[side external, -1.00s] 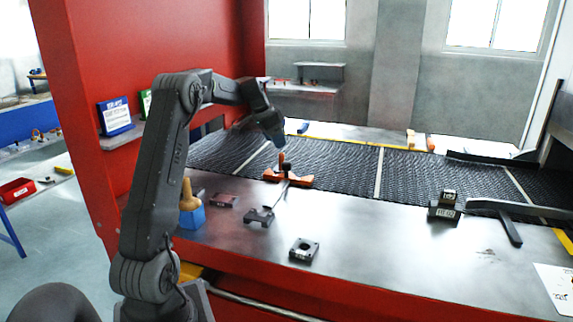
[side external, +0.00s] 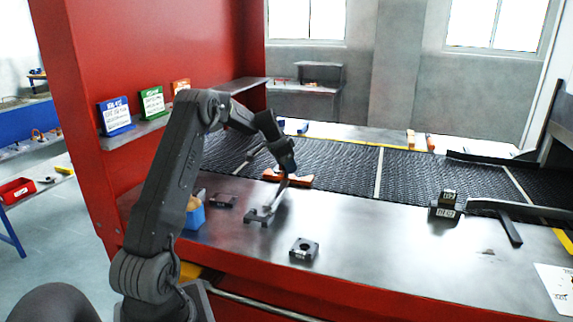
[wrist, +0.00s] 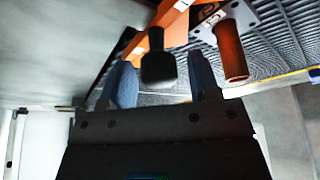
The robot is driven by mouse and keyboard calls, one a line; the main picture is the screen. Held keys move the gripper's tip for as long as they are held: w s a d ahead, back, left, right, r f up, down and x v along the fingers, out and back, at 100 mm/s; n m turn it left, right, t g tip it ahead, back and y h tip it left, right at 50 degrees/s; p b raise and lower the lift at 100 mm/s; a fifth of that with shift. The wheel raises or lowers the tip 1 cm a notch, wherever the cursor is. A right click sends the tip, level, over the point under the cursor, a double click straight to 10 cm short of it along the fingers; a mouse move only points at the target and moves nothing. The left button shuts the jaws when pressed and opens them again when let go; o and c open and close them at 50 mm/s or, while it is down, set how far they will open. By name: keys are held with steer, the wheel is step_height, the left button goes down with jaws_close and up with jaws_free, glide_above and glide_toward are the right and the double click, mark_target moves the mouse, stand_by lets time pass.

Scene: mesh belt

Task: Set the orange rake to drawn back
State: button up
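The orange rake (side external: 300,181) lies at the near edge of the dark mesh belt (side external: 340,165) in the side external view. A thin rod runs from it toward a dark bracket (side external: 259,216) on the metal table. My gripper (side external: 289,170) is low over the rake and hides part of it. In the wrist view the orange rake bar (wrist: 170,22) is at the top, with a black knob (wrist: 158,66) and an orange post (wrist: 232,52). My gripper (wrist: 163,85) is open. Its blue fingertips stand on either side of the knob, with visible gaps.
A dark square block (side external: 304,249) with a hole lies on the table in front. A flat dark plate (side external: 222,200) and a blue box (side external: 195,215) are at left, near my arm. A black clamp (side external: 446,206) stands at right. The table between is clear.

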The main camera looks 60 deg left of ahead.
jaws_close()
steer(key=s+d, duration=1.3)
steer(key=shift+s+d, duration=0.35)
steer(key=shift+d, duration=0.05)
steer(key=shift+o, duration=0.4)
jaws_free()
steer(key=shift+r, duration=0.1)
steer(key=v, duration=1.3)
steer(key=shift+s+r, duration=0.15)
steer(key=shift+r, duration=0.15)
